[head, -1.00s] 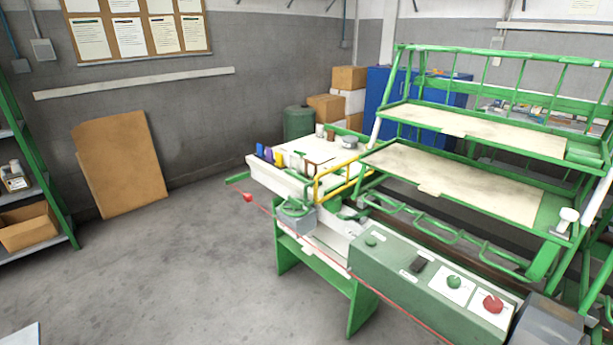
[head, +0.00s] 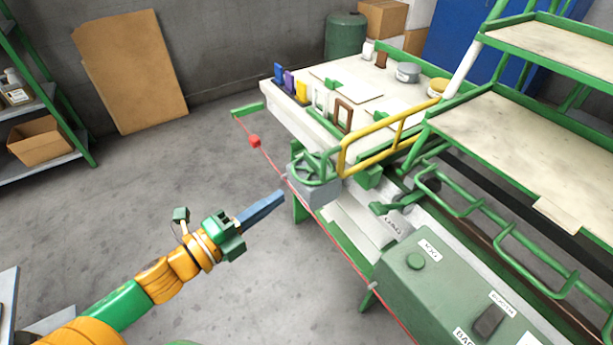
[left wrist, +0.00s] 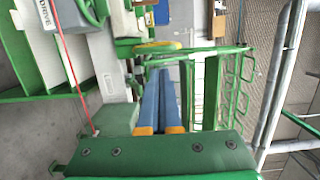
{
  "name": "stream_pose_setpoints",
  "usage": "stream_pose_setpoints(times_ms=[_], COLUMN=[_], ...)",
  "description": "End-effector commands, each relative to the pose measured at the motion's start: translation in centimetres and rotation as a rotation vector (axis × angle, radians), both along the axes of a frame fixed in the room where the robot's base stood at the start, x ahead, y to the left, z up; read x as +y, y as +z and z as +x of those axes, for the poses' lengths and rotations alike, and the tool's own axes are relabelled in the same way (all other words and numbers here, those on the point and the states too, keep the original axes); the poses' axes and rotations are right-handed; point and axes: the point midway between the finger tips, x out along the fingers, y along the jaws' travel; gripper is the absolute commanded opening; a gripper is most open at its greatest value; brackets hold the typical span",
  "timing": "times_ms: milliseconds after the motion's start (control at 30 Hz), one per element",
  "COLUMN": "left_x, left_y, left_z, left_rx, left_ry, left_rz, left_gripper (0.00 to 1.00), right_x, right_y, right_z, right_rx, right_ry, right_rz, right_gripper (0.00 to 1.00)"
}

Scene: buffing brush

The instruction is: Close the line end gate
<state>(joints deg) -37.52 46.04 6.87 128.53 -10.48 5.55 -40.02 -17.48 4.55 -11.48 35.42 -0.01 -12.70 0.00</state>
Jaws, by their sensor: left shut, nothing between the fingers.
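The yellow tubular gate (head: 385,145) stands at the near end of the white worktop, beside the green handwheel (head: 314,167), and runs back to the right toward the green rack. A yellow bar, probably part of it, shows in the left wrist view (left wrist: 158,47) beyond the fingertips. My left gripper (head: 279,198) has blue fingers; they are shut and empty, in front and to the left of the handwheel and apart from the gate. The shut fingers also show in the left wrist view (left wrist: 161,75). My right gripper is not in view.
A red pull cord (head: 330,235) with a red ball (head: 255,141) runs along the machine's near side. The green control box (head: 440,285) is at lower right. The rack (head: 560,150) stands at right. The worktop (head: 325,80) holds small items.

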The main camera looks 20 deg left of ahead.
Motion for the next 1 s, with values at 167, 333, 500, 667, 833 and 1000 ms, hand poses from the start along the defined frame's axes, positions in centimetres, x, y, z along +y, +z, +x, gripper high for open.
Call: stream_pose_setpoints(times_ms=[167, 333, 500, 667, 833, 1000], left_x=[-1.6, -3.1, -4.1, -4.4, -4.4, -4.6], left_y=[0.2, 0.2, 0.0, -0.2, -0.2, -0.2], left_z=[3.4, 6.4, 8.3, 9.0, 9.0, 9.3], left_rx=[-0.003, 0.000, 0.002, 0.004, 0.004, 0.004], left_ry=[0.001, 0.004, 0.004, 0.003, 0.003, 0.005], left_rz=[0.001, -0.001, -0.002, -0.001, -0.002, -0.004], left_gripper=[0.00, 0.00, 0.00, 0.00, 0.00, 0.00], right_x=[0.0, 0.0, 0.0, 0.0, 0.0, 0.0], right_y=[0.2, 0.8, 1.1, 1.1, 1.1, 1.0], right_z=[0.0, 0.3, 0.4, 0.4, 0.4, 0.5], right_rx=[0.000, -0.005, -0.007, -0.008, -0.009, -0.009], right_ry=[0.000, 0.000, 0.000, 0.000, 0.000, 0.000], right_rz=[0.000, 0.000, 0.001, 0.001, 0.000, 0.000], right_gripper=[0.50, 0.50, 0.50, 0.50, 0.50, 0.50])
